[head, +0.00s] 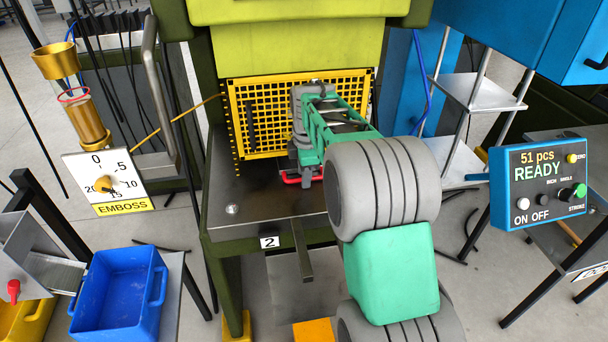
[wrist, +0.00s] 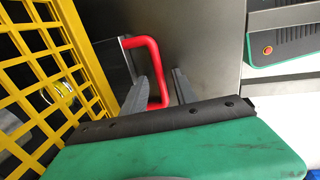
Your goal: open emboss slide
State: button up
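The red handle (wrist: 152,48) is a U-shaped bar at the front of the press bed, low beside the yellow mesh guard. In the head view the red handle (head: 291,179) shows partly under my gripper (head: 305,172). In the wrist view the two dark fingers of my gripper (wrist: 161,87) stand apart. One finger appears inside the handle's loop and the other outside it, with the red bar between them. A gap shows by the outer finger; contact with the inner one cannot be told. The slide behind the handle is mostly hidden.
The yellow mesh guard (head: 262,90) stands close behind my gripper. A dial marked EMBOSS (head: 105,185) and a blue bin (head: 118,290) are at left. A blue control box (head: 540,190) reading READY is at right.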

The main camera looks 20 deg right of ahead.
jog(key=shift+c, duration=0.3)
grip_shut()
dwell(1.1)
